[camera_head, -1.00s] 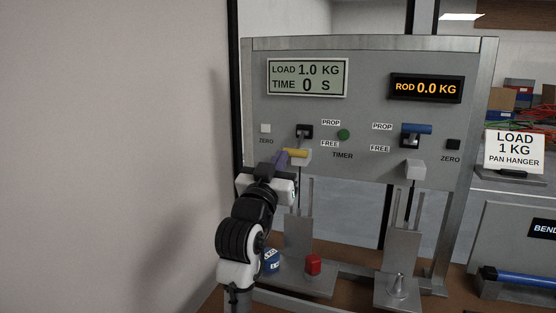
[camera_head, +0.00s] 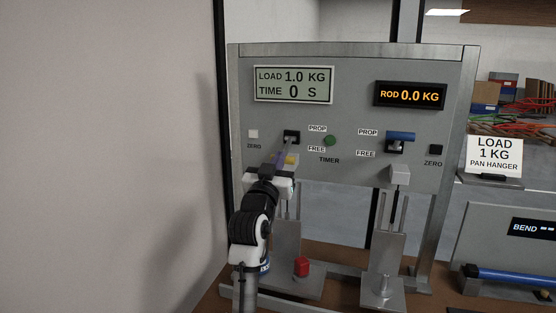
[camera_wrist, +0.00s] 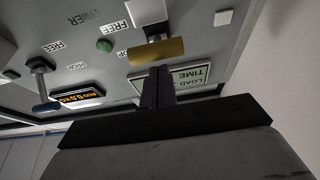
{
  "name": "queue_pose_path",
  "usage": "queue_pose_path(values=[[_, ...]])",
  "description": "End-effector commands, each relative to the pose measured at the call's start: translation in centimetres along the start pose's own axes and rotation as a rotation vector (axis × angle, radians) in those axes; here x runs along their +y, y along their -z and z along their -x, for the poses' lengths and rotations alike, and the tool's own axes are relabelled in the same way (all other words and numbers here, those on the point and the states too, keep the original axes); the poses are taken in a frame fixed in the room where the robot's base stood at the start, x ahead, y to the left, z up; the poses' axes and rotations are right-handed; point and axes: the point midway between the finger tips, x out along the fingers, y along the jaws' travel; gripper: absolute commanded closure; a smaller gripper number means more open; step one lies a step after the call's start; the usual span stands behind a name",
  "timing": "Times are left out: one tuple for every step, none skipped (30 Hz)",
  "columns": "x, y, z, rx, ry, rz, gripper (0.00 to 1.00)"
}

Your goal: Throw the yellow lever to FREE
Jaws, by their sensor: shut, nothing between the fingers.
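The yellow lever (camera_head: 291,160) is on the left half of the grey panel. In the head view its handle sits below its dark slot, lower than the FREE label (camera_head: 317,146); the PROP label (camera_head: 317,128) is above that. The yellow handle also shows in the wrist view (camera_wrist: 156,53), just beyond the fingertips. My gripper (camera_head: 280,159) is shut and empty, its purple fingers in front of the handle's left part in the head view. It also shows in the wrist view (camera_wrist: 157,82). I cannot tell whether the fingers touch the handle.
A blue lever (camera_head: 401,136) sits higher on the right half of the panel, by PROP. A green timer button (camera_head: 330,141) is between the levers. A red weight (camera_head: 302,266) stands below. A plain wall (camera_head: 110,150) is on the left.

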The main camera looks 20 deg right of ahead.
Motion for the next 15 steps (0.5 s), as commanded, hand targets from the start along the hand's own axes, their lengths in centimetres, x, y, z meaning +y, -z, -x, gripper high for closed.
queue_pose_path(values=[[0.0,-0.1,0.0,0.0,0.0,0.0,1.0],[0.0,-0.1,0.0,0.0,0.0,0.0,1.0],[0.0,-0.3,0.1,0.0,0.0,0.0,1.0],[0.0,-0.6,0.1,0.0,0.0,0.0,1.0],[0.0,-0.8,0.2,0.0,0.0,-0.001,1.0],[0.0,-1.2,0.2,0.0,0.001,-0.001,1.0],[-0.1,-1.4,0.3,0.0,0.001,-0.001,1.0],[-0.1,-1.7,0.3,-0.001,0.001,-0.001,1.0],[-0.1,-2.1,0.3,-0.001,0.001,-0.001,1.0],[-0.1,-2.3,0.3,-0.001,0.001,-0.002,1.0],[-0.1,-2.4,0.3,0.0,0.001,-0.002,1.0],[-0.1,-2.5,0.2,-0.001,0.001,-0.002,1.0],[0.0,-2.5,0.2,-0.001,0.001,-0.001,1.0],[0.0,-2.5,0.1,-0.001,0.0,-0.001,1.0],[0.0,-2.4,0.1,-0.002,0.0,-0.001,1.0]])
